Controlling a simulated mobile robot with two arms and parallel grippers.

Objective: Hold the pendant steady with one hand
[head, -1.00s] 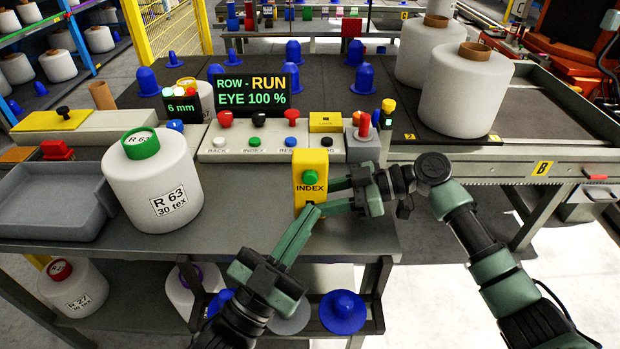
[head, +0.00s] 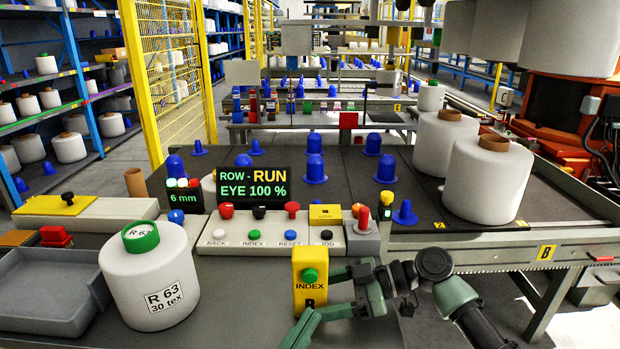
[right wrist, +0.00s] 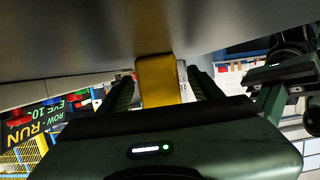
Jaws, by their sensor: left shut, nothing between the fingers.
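The pendant (head: 310,283) is an upright yellow box with a green button, marked INDEX and B, at the front of the bench in the head view. My right gripper (head: 330,291) is at its right side, fingers spread. In the right wrist view the yellow pendant (right wrist: 158,82) shows between the fingers of my right gripper (right wrist: 162,86), with a gap visible on the right; contact is unclear. My left gripper (head: 308,324) is shut and empty just below the pendant; most of it is out of frame.
A control panel (head: 272,234) with several buttons stands behind the pendant. A white bobbin (head: 150,275) marked R 63 is to the left, beside a grey tray (head: 45,300). Large white bobbins (head: 490,185) stand on the right deck. The display (head: 254,182) reads RUN, EYE 100 %.

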